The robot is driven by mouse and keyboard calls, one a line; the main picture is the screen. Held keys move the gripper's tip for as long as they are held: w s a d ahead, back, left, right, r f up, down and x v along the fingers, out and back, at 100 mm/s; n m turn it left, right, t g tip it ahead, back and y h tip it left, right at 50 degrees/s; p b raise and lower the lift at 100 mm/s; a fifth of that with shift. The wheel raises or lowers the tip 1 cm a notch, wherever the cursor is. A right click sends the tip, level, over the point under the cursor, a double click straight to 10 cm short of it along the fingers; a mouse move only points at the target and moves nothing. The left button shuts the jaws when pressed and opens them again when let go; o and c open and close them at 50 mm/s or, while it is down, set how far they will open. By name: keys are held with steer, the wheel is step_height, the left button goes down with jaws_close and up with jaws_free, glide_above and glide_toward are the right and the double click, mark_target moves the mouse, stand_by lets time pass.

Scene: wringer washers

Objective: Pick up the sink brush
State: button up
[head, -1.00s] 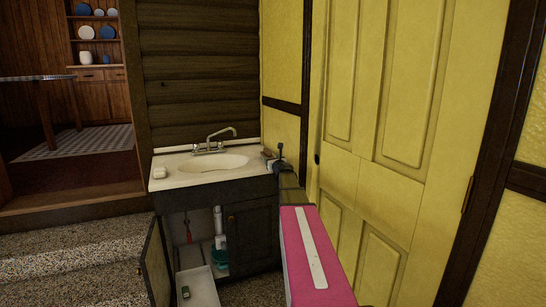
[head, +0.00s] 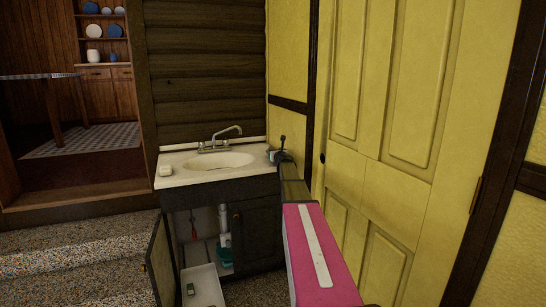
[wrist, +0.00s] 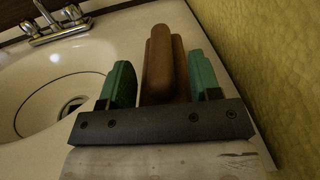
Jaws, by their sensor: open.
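The sink brush, a brown wooden piece (wrist: 161,82) in the wrist view, lies on the white counter at the right side of the basin. My gripper (wrist: 159,62) is open, with one green finger on each side of the brown piece. There is a visible gap at the left finger; contact on the right cannot be told. The far end of the brush and any bristles are hidden. In the head view my gripper (head: 277,154) is at the right back corner of the sink, and the brush cannot be made out clearly there.
The sink (head: 215,163) has a metal faucet (head: 220,140) behind the basin. A white soap-like item (head: 166,171) sits at its left. A yellow wall is close on the right.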

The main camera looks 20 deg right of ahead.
steer(key=shift+w, duration=0.5)
jaws_close()
steer(key=shift+r, duration=0.1)
